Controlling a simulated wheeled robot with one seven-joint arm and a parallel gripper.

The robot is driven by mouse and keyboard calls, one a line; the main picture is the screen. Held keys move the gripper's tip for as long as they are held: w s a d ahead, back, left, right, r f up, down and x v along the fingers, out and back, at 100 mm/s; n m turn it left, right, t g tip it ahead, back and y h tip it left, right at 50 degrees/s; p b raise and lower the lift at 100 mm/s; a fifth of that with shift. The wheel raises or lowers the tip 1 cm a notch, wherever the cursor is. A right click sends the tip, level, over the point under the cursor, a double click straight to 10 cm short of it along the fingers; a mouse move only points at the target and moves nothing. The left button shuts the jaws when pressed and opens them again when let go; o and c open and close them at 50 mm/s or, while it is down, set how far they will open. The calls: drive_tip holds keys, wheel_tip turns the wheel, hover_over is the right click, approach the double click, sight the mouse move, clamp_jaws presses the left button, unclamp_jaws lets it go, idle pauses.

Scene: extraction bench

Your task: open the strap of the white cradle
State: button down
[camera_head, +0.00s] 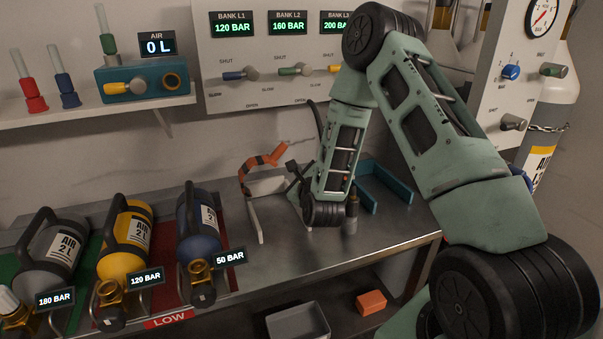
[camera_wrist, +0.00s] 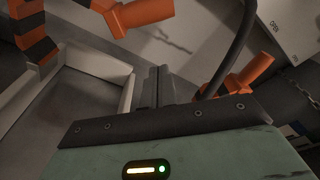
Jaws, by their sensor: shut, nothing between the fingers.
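The white cradle (camera_head: 254,218) sits empty on the steel bench, right of the bottles. Its pale walls also show at the left of the wrist view (camera_wrist: 112,64). Its orange and black strap (camera_head: 250,168) rises from the cradle's left side and bends over at the top, its orange end (camera_head: 277,154) raised to the right. In the wrist view the striped part (camera_wrist: 38,42) is at upper left and an orange piece (camera_wrist: 143,13) at the top. My gripper (camera_wrist: 156,82) is shut and empty, beside the cradle's right side. Its contact with the strap cannot be told.
A second orange piece (camera_wrist: 240,74) and a black hose (camera_wrist: 232,48) are close right of my fingers. A blue bracket (camera_head: 390,195) stands right on the bench. Grey, yellow (camera_head: 125,255) and blue bottles lie left. The valve panel (camera_head: 235,92) is behind.

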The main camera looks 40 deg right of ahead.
drive_tip(key=x, duration=0.1)
drive_tip(key=p+x, duration=0.1)
drive_tip(key=x, duration=0.1)
drive_tip(key=r+x, duration=0.1)
drive_tip(key=shift+w+a+f, duration=0.1)
drive_tip(key=shift+w+a, duration=0.1)
drive_tip(key=shift+w, duration=0.2)
drive_tip(key=shift+s+a+r+p, duration=0.1)
drive_tip(key=shift+a+r+p, duration=0.65)
drive_tip(key=shift+a+r, duration=0.35)
drive_tip(key=shift+a+f, duration=0.1)
drive_tip(key=shift+a, duration=0.1)
drive_tip(key=w+a+r+n+b, duration=0.2)
drive_tip(key=a+n+b, duration=0.3)
drive_tip(key=a, duration=0.2)
drive_tip(key=w+a+r+n+t+h+b, duration=0.1)
drive_tip(key=w+a+r+n+b, duration=0.1)
drive_tip(key=a+n+b, duration=0.3)
drive_tip(key=shift+a+r, duration=0.15)
drive_tip(key=shift+a, duration=1)
drive_tip(key=shift+w, duration=0.1)
